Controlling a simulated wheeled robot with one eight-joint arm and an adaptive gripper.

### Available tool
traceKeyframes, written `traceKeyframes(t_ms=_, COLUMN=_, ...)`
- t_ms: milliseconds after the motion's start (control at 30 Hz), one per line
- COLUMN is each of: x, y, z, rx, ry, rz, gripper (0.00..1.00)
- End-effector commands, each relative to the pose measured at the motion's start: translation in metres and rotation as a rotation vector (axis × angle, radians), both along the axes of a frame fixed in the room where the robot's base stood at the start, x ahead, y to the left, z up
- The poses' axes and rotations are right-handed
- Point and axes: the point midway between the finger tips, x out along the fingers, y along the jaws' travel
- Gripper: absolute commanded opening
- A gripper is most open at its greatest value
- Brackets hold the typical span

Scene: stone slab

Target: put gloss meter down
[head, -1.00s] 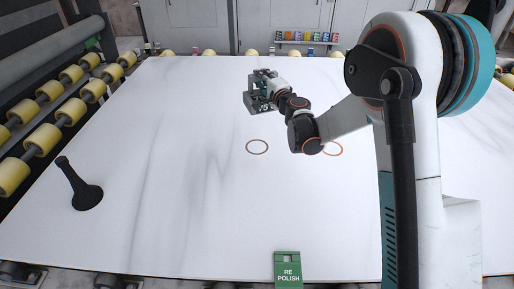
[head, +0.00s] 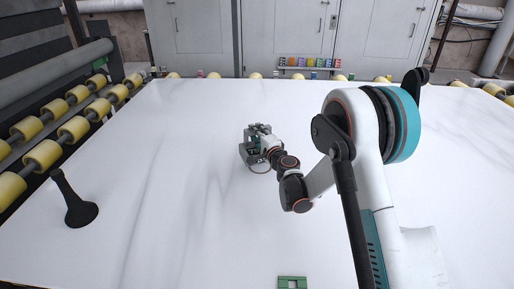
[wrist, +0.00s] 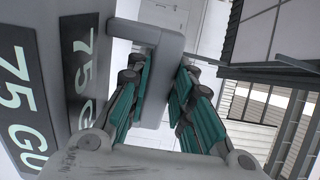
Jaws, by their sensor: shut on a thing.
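The gloss meter (head: 246,155) is a grey block held by its handle over the stone slab (head: 180,165), near its middle. In the wrist view the meter (wrist: 90,80) shows a dark "75 GU" label at the left, and its grey handle (wrist: 160,75) sits between teal finger pads. My gripper (wrist: 163,90) is shut on that handle; in the head view my gripper (head: 262,140) is small and overlaps the meter. A thin brown ring mark (head: 260,171) shows partly below the meter. I cannot tell whether the meter touches the slab.
A black suction-cup tool (head: 80,212) stands on the slab at the left. A green marker (head: 292,282) lies at the front edge, cut by the frame. Yellow rollers (head: 42,155) line the left side. Small coloured items (head: 312,62) sit along the back. The slab between is clear.

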Motion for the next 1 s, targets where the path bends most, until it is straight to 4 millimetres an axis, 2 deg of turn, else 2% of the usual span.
traceKeyframes(t_ms=167, x=0.0, y=0.0, z=-0.009, rx=0.0, ry=0.0, rz=0.0, gripper=0.0)
traceKeyframes(t_ms=467, x=0.0, y=0.0, z=-0.047, rx=0.0, ry=0.0, rz=0.0, gripper=0.0)
traceKeyframes(t_ms=833, x=0.0, y=0.0, z=-0.05, rx=0.0, ry=0.0, rz=0.0, gripper=0.0)
traceKeyframes(t_ms=867, x=0.0, y=0.0, z=-0.05, rx=0.0, ry=0.0, rz=0.0, gripper=0.25)
traceKeyframes(t_ms=900, x=0.0, y=0.0, z=-0.05, rx=0.0, ry=0.0, rz=0.0, gripper=0.34)
traceKeyframes(t_ms=933, x=0.0, y=0.0, z=-0.05, rx=0.0, ry=0.0, rz=0.0, gripper=0.41)
traceKeyframes(t_ms=1000, x=0.0, y=0.0, z=-0.05, rx=0.0, ry=0.0, rz=0.0, gripper=0.41)
